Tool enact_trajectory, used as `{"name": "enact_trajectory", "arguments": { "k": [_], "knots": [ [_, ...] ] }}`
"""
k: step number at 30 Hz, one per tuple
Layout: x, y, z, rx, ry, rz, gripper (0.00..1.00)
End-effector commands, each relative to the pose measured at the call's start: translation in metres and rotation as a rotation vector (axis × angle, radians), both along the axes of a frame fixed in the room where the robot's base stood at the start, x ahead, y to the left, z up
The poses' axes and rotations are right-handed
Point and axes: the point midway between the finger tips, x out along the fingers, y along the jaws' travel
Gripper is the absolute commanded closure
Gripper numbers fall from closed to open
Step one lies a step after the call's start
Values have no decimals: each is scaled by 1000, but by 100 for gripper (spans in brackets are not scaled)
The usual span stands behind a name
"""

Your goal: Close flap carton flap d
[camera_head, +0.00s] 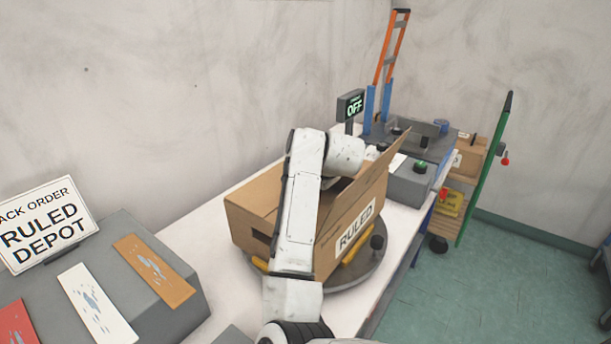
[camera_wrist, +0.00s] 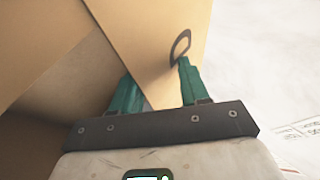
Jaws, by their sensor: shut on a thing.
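The brown carton (camera_head: 258,208), labelled RULED, stands on a round grey turntable (camera_head: 352,283) on the white bench. One tall flap (camera_head: 378,172) rises above its right side, tilted outward. My arm crosses in front of the carton and hides much of its top. In the wrist view, my gripper (camera_wrist: 156,78) has its two green fingers on either side of a cardboard flap (camera_wrist: 150,45) and is shut on it. A dark oval mark shows on the cardboard by the right fingertip. In the head view the fingertips are hidden. I cannot tell which flap is d.
A grey block (camera_head: 135,275) with coloured cards is at left. Floor is clear at right.

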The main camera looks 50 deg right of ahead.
Motion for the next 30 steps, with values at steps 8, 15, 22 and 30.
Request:
{"name": "enact_trajectory", "arguments": {
  "k": [8, 15, 22, 30],
  "knots": [
    [-4, 1, -19, 21, 36, 6, 59],
    [-3, 2, -19, 21, 35, 7, 71],
    [-6, 4, -14, 20, 33, 7, 71],
    [-34, 20, 21, 9, 20, 3, 71]
  ]
}}
